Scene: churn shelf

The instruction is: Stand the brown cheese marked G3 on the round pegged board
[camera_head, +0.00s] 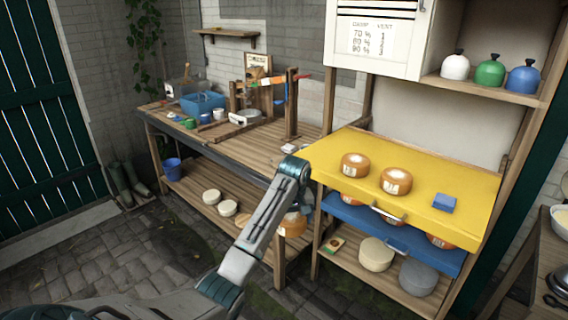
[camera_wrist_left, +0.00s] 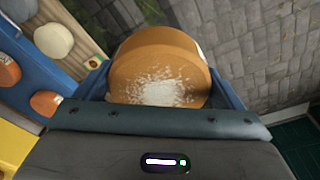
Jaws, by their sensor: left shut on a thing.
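My left gripper (camera_head: 295,218) is shut on a brown cheese (camera_head: 292,229), held in front of the bench's right end, left of the shelf rack. In the left wrist view this cheese (camera_wrist_left: 160,72) sits between the blue fingers, with a whitish, dusty patch on its near face. Only a sliver of a white label shows at its edge, so its mark cannot be read. I cannot make out the round pegged board for certain. My right gripper is not in view.
The yellow shelf (camera_head: 335,150) bears two labelled brown cheeses (camera_head: 355,165) (camera_head: 396,181) and a blue block (camera_head: 444,203). The blue shelf (camera_head: 345,212) below holds more brown cheeses. Pale cheeses (camera_head: 211,197) lie under the cluttered bench (camera_head: 265,157).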

